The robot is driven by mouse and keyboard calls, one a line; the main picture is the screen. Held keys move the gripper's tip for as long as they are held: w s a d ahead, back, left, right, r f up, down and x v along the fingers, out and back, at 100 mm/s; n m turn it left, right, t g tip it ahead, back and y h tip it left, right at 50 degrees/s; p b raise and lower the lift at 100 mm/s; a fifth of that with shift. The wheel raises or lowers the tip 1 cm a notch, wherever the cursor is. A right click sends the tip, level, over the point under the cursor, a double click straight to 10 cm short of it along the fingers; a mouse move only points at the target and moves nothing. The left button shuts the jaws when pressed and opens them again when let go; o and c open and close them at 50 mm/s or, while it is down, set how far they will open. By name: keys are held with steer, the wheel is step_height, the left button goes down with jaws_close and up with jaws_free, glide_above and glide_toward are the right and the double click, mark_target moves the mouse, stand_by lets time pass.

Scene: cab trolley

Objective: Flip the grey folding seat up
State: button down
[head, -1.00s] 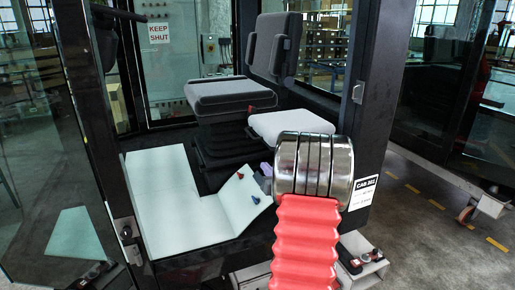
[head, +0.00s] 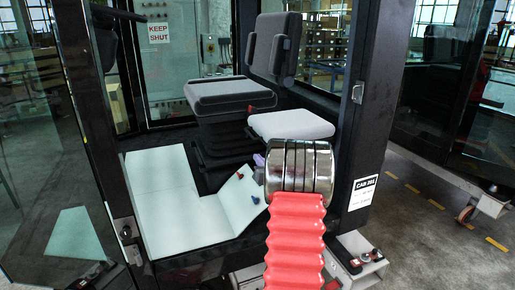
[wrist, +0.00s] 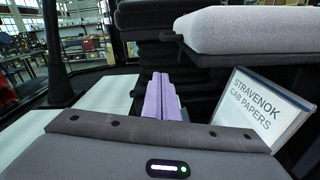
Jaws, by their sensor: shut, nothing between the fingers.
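The grey folding seat (head: 290,125) is down and lies about level, to the right of the black main seat in the head view. In the wrist view its pale cushion (wrist: 240,28) with a dark underside fills the upper right. My gripper (wrist: 161,78) shows as two purple fingers, closed together with nothing between them. The fingers point into the cab, lower than the cushion and left of its front part. They appear apart from the seat. In the head view only a bit of purple finger (head: 259,160) shows; my arm hides the rest.
A black main seat (head: 231,96) on a dark suspension base stands left of the folding seat. A white holder labelled cab papers (wrist: 262,108) is below the cushion, right of my fingers. A dark door post (head: 367,100) is at the right. The pale floor (head: 185,195) is mostly clear.

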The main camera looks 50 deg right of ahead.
steer(key=shift+w+d+r, duration=0.65)
steer(key=shift+w+r, duration=0.05)
steer(key=shift+r, duration=0.25)
steer(key=shift+w+d+r, duration=0.65)
steer(key=shift+w+r, duration=0.05)
steer(key=shift+r, duration=0.25)
steer(key=shift+w+a+r, duration=0.1)
